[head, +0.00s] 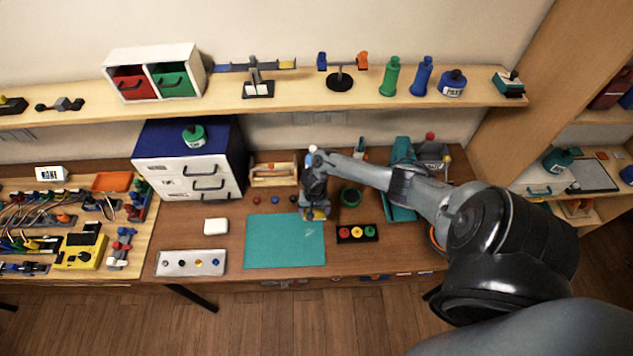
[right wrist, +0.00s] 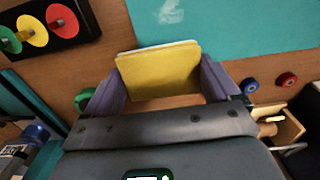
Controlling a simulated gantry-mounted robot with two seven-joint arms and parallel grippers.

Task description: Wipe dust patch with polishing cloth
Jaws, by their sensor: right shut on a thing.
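My right gripper (head: 316,208) is shut on a yellow polishing cloth (right wrist: 158,70), a flat square pad with a pale edge. The cloth (head: 319,214) also shows under the gripper in the head view, by the right edge of the teal mat (head: 270,250). In the right wrist view the cloth sits between both fingers (right wrist: 160,85). A pale dust patch (right wrist: 170,11) lies on the teal mat (right wrist: 240,25), apart from the cloth. Whether the cloth touches the table is unclear. My left gripper is not in view.
A black tray with red, yellow and green discs (head: 357,233) lies right of the mat. A green ring (head: 350,196) and a wooden toolbox (head: 273,174) stand behind. A white box (head: 215,226) and a grey panel (head: 190,263) lie left.

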